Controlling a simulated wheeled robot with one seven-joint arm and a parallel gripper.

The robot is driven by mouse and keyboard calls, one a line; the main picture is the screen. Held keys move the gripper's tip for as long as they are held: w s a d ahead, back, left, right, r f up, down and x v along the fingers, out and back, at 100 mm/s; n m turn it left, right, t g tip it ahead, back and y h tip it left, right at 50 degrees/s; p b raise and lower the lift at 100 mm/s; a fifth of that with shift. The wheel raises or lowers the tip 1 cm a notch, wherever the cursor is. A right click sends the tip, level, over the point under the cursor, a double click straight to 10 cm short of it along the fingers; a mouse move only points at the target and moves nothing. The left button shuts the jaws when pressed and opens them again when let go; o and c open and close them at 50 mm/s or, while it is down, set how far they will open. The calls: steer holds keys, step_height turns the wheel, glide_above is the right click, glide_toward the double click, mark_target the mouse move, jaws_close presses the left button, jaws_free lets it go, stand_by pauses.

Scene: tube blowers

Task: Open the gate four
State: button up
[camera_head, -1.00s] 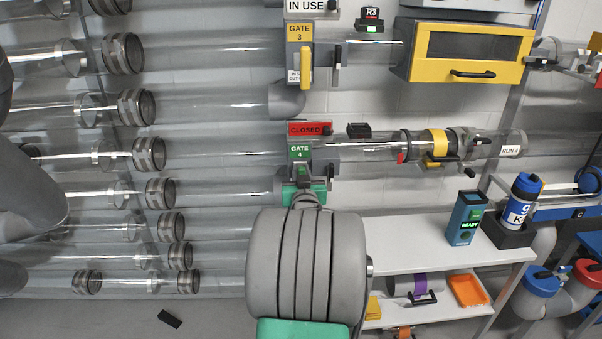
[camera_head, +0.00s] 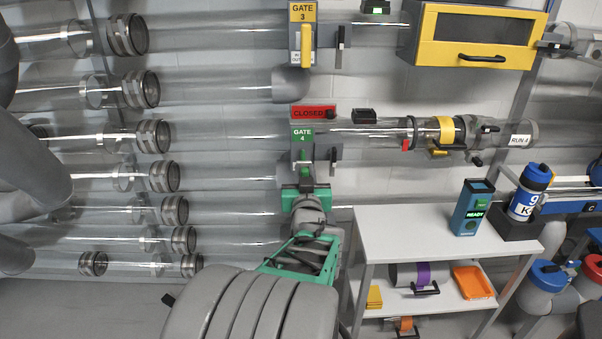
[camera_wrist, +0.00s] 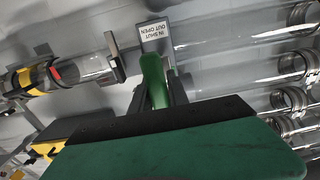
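Gate four's green "GATE 4" label (camera_head: 302,135) is on the tube at centre in the head view. Its red sign (camera_head: 313,112) reads "CLOSED". My gripper (camera_head: 305,180) is just below the label, at the gate's green handle (camera_head: 303,158). In the wrist view the green handle (camera_wrist: 153,78) stands between the dark fingers of my gripper (camera_wrist: 160,88). The fingers are close on both sides of it. Whether both touch it is hard to tell, as my green gripper body hides the lower part.
Gate three's yellow handle (camera_head: 306,45) is directly above. A clear run tube (camera_head: 370,135) with a yellow band leads right. A white shelf table (camera_head: 420,235) holds a teal "READY" device (camera_head: 472,207) and a blue canister (camera_head: 529,193). Several clear tubes fill the left.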

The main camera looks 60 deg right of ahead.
steer(key=o, duration=0.4)
steer(key=v, duration=0.7)
steer(key=shift+s+a, duration=0.2)
steer(key=shift+a, duration=0.15)
